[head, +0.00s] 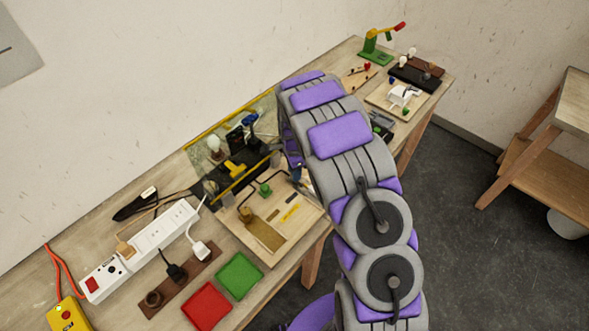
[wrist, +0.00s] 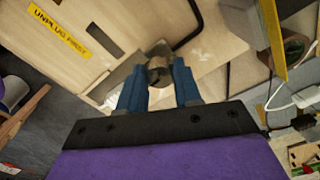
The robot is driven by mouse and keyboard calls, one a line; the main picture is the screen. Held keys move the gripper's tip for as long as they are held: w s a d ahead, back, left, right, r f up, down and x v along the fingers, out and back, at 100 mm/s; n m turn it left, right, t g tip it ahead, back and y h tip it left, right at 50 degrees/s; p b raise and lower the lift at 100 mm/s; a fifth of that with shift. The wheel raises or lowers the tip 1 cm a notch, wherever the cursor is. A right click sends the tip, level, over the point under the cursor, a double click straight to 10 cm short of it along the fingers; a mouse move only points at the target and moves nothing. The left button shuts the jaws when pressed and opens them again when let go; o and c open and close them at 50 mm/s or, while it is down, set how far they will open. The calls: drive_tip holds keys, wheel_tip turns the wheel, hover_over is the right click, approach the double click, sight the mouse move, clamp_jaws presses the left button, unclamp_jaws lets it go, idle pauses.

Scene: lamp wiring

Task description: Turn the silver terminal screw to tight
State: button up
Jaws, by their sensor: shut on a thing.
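The silver terminal screw (wrist: 158,69) shows in the wrist view as a rounded grey-brown metal head between my fingertips. My gripper (wrist: 158,78) is shut on it, with one blue finger on each side. The screw stands on the pale wooden wiring board (wrist: 70,52). In the head view my gripper (head: 297,175) is at the right back part of the board (head: 300,212), and the screw itself cannot be made out there. How far the screw is turned cannot be told.
The board carries a green post (head: 265,188), a brass piece (head: 246,214) and a yellow label (wrist: 60,27). A white power strip (head: 150,243), a red tray (head: 206,306) and a green tray (head: 239,275) lie to the left. A bulb (head: 213,144) stands behind.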

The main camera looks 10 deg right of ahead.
drive_tip(key=shift+w+m, duration=0.1)
drive_tip(key=shift+m, duration=0.4)
drive_tip(key=shift+r, duration=0.1)
drive_tip(key=o, duration=1)
drive_tip(key=shift+a, duration=0.1)
drive_tip(key=shift+o, duration=0.2)
